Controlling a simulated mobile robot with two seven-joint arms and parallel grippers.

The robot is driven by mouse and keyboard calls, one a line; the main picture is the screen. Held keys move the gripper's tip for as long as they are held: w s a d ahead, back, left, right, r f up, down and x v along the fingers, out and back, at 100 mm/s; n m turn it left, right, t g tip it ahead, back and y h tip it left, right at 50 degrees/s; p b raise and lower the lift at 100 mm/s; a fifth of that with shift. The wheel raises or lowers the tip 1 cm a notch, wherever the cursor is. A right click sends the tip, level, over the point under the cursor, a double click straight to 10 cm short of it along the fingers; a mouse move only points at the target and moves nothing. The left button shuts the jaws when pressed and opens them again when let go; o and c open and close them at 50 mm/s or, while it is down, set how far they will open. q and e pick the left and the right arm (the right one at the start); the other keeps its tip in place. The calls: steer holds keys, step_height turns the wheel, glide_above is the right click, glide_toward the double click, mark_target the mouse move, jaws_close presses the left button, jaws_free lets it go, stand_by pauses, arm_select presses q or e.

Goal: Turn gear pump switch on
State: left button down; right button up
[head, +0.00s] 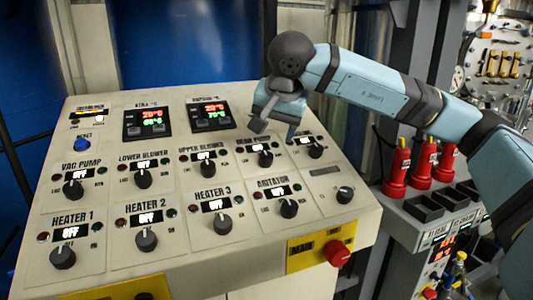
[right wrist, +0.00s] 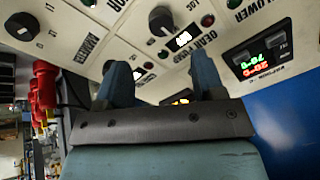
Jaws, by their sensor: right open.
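The gear pump switch is a black round knob (head: 265,158) in the upper row of the sloped control panel (head: 215,258). Its display reads OFF, and its label is partly covered by my gripper in the head view. In the right wrist view the knob (right wrist: 162,20) shows above the gripper, near the GEAR PUMP lettering. My right gripper (head: 274,129) is open and empty, just above and behind the switch. In the right wrist view its two blue fingers (right wrist: 162,78) are apart with nothing between them, and the knob lies beyond them. My left gripper is not in view.
Similar knobs stand close by, including the upper blower knob (head: 208,168) and agitator knob (head: 289,208). A red button on a yellow box (head: 337,253) is at the panel's front right. Red bottles (head: 397,167) stand to the right. Blue vessels rise behind the panel.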

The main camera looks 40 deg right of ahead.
mark_target(267, 155)
steer(key=x, duration=0.9)
steer(key=shift+w, duration=0.1)
steer(key=c, duration=0.9)
